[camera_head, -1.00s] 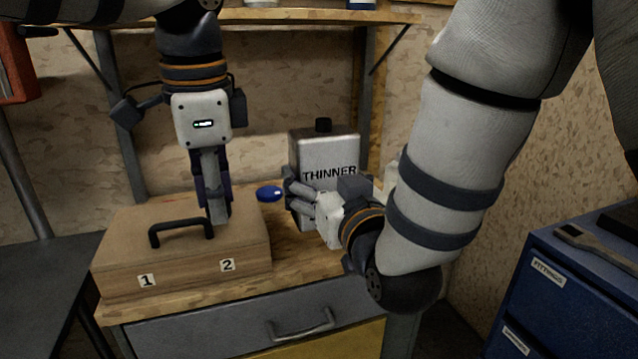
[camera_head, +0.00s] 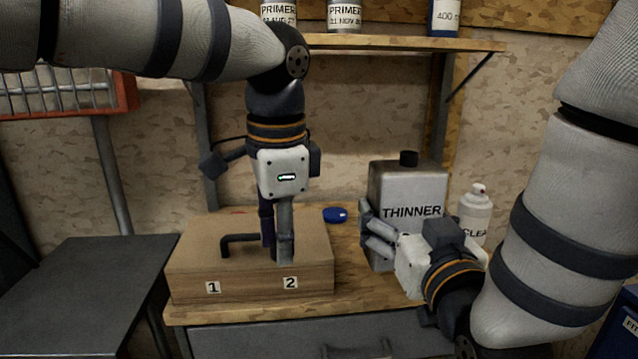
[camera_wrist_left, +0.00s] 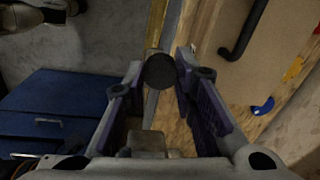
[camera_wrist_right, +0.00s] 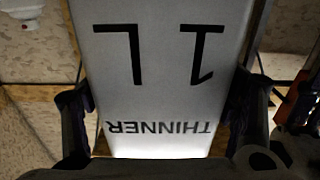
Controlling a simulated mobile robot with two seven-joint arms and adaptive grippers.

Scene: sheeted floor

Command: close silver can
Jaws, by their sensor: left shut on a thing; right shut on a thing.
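In the right wrist view the can (camera_wrist_right: 160,65) fills the space between the fingers. My right gripper (camera_head: 380,240) is shut on the can's sides, low down. My left gripper (camera_head: 277,250) points down at the wooden box, left of the can. In the left wrist view, its fingers are shut on a small round dark piece (camera_wrist_left: 160,70) that looks like a cap; the head view hides it.
The wooden box (camera_head: 190,275) with a black handle (camera_head: 238,240) sits left of the can. A blue round object (camera_head: 335,214) lies behind, between box and can. A white spray bottle (camera_head: 474,215) stands right of the can. A shelf (camera_head: 400,42) with cans hangs above.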

